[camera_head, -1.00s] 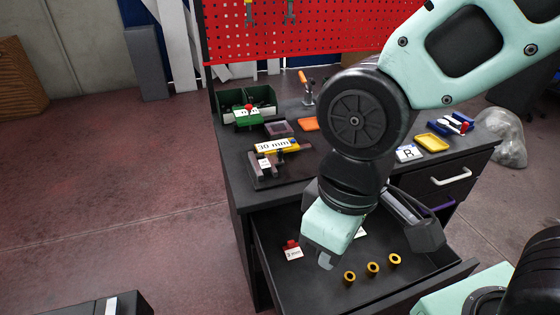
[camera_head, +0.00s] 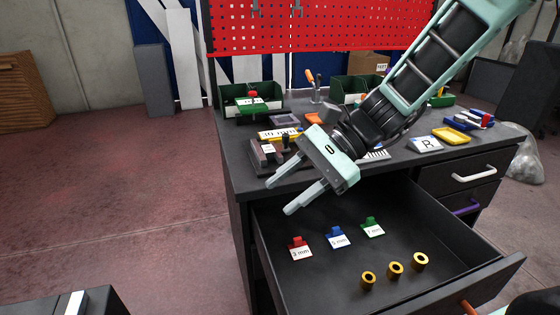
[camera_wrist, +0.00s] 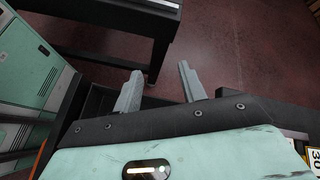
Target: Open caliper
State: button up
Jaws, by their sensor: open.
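A dark device that seems to be the caliper (camera_head: 262,158) sits at the table's left front, with a small white label and a dark upright part; its jaw opening is too small to tell. A yellow-edged "mm" sign (camera_head: 275,134) stands just behind it, and part of a yellow "30" sign (camera_wrist: 314,160) shows at the right edge of the wrist view. My gripper (camera_head: 284,196) is open and empty, its fingers pointing down-left, in front of the table edge and above the open drawer. Both spread fingers show in the wrist view (camera_wrist: 158,72).
The open drawer (camera_head: 430,232) holds red, blue and green millimetre tags (camera_head: 337,238) and three brass rings (camera_head: 395,270). Green bins (camera_head: 250,97) stand behind.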

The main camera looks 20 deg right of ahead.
aim_at(280, 134)
jog(key=w+d+f+m+t+b, duration=0.1)
jog(key=w+d+m+t+b, duration=0.1)
jog(key=w+d+m+t, duration=0.2)
jog(key=w+d+f+m+t+y+b, duration=0.1)
jog(key=w+d+f+m+t+b, duration=0.1)
jog(key=w+d, duration=0.6)
jog(key=w+d+f+m+t+y+b, duration=0.1)
jog(key=w+d+f+m+t+b, duration=0.1)
jog(key=w+d+m+t, duration=0.5)
jog(key=shift+d+f+m+b, duration=0.15)
jog(key=shift+f+m+b, duration=0.05)
jog(key=shift+m+b, duration=0.6)
jog(key=shift+w+r, duration=0.1)
jog(key=shift+w, duration=0.15)
jog(key=x, duration=1.7)
jog(key=shift+d+r, duration=0.1)
grip_shut()
